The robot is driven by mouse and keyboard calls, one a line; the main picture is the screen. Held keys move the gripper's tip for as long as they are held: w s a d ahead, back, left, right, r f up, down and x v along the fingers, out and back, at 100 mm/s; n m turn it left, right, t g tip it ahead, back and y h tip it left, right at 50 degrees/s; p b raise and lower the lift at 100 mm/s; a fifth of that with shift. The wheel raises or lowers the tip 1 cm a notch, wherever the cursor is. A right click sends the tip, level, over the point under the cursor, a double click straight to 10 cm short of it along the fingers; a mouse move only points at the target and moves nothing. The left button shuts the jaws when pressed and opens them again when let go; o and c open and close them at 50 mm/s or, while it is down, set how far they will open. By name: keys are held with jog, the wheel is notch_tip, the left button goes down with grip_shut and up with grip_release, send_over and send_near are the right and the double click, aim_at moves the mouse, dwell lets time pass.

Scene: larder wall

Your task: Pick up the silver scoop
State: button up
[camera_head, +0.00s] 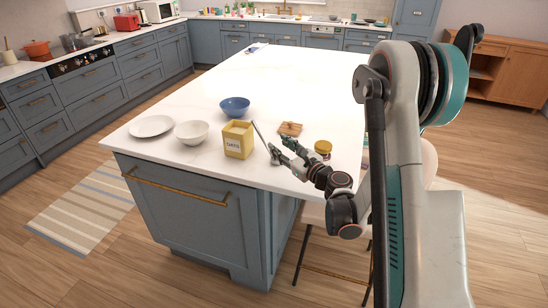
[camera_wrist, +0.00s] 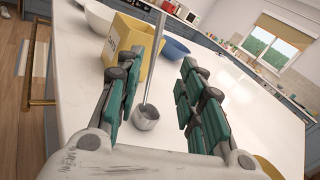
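The silver scoop (camera_wrist: 147,114) shows in the wrist view as a small round metal cup with a long thin handle rising from it. In the head view its handle (camera_head: 260,133) stands up at a tilt beside the yellow canister (camera_head: 238,140), and its cup is partly hidden by my gripper. My gripper (camera_head: 282,152) is low over the white worktop. In the wrist view my gripper's two teal-padded fingers (camera_wrist: 163,68) are spread wide, with the scoop seen between them. I see no finger closed on it.
A blue bowl (camera_head: 235,107), a white bowl (camera_head: 191,133) and a white plate (camera_head: 151,126) stand left of the scoop. The island's far part is mostly clear.

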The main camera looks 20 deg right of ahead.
aim_at(260, 133)
jog(key=x, duration=0.3)
jog(key=b+x, duration=0.1)
jog(key=x, duration=0.3)
jog(key=a+b+x, duration=0.1)
jog(key=x, duration=0.3)
jog(key=shift+w+a+r+b, duration=0.15)
jog(key=shift+w+b, duration=0.15)
jog(key=shift+w, duration=0.2)
grip_shut()
